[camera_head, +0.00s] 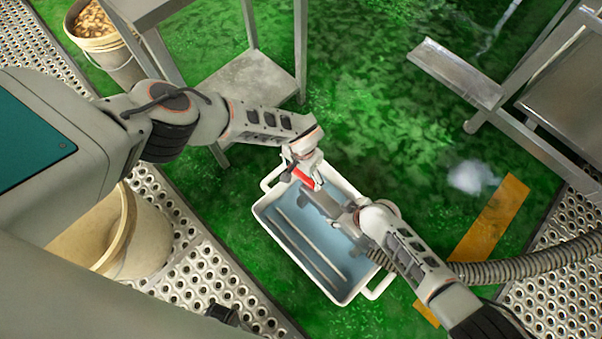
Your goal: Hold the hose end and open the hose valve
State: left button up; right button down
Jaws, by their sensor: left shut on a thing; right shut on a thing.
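The ribbed grey hose (530,264) comes in from the right edge and passes behind my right arm to the tub. Its end lies over the tub, largely hidden by my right gripper. My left gripper (303,172) reaches down from the upper left and is shut on the red valve handle. My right gripper (343,212) comes from the lower right and is shut on the hose end. The valve body and exact finger contacts are too small and covered to make out.
A white tub (290,262) with a blue-grey inside stands below both grippers on the wet green floor (370,80). A metal table (255,78) is at upper left, metal frames (455,75) at upper right. Beige buckets (140,245) stand at left.

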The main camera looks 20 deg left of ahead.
aim_at(303, 175)
pick_arm(q)
jog(key=shift+d+f+m, duration=0.1)
jog(key=shift+m, duration=0.3)
pick_arm(e)
jog(key=shift+s+d+f, duration=0.1)
jog(key=shift+s+f, duration=0.05)
jog(key=shift+s, duration=0.05)
pick_arm(q)
jog(key=o, duration=1.6)
jog(key=shift+w, duration=0.1)
jog(key=shift+r, duration=0.6)
notch_tip(303, 175, up, 11)
pick_arm(e)
jog(key=c, duration=0.9)
grip_release()
jog(key=shift+w, duration=0.1)
